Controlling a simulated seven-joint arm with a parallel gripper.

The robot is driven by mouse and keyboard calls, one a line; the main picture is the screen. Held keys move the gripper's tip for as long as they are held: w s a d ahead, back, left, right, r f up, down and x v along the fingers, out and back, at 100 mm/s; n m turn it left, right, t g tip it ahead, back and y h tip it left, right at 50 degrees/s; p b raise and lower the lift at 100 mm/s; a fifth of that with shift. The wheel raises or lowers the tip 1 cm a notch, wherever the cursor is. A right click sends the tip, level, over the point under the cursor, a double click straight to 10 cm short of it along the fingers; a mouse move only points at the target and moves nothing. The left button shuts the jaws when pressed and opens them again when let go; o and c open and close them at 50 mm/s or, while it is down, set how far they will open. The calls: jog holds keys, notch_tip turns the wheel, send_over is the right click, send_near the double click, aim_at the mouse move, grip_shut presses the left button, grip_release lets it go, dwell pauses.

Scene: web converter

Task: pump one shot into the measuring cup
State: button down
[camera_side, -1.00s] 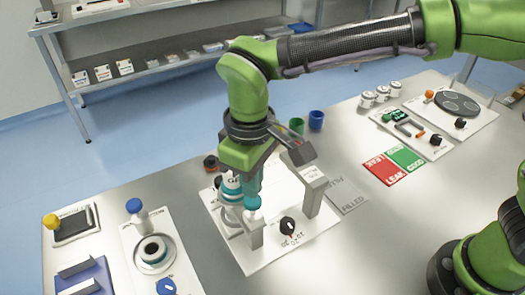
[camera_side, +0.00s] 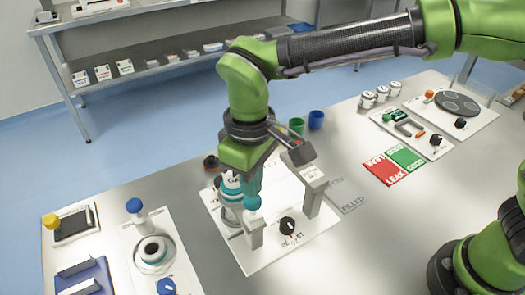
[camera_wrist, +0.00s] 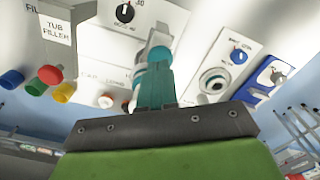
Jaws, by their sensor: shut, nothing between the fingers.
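My gripper (camera_side: 252,203) has teal fingers, closed together and pointing down, over the white tub filler plate (camera_side: 268,262). In the side view the fingertips overlap the top of a short grey post (camera_side: 256,236); I cannot tell whether they touch it. In the wrist view the closed fingers (camera_wrist: 154,72) have a pale grey part (camera_wrist: 158,38) just beyond their tips. A white container with a teal band (camera_side: 231,186) is partly hidden behind the fingers. A blue-topped white post (camera_side: 134,207) stands at left beside a round dark-mouthed vessel (camera_side: 152,250). I cannot tell which is the measuring cup.
A black knob (camera_side: 287,225) and a tall grey post (camera_side: 313,190) stand right of my gripper. Green (camera_side: 296,125) and blue (camera_side: 316,120) cups are behind. Red (camera_side: 384,170) and green (camera_side: 406,158) cards lie at right. The front middle of the table is clear.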

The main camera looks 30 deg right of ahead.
jog(key=shift+f, duration=0.15)
jog(key=shift+f, duration=1.8)
jog(key=shift+r, duration=1.95)
notch_tip(320, 180, up, 6)
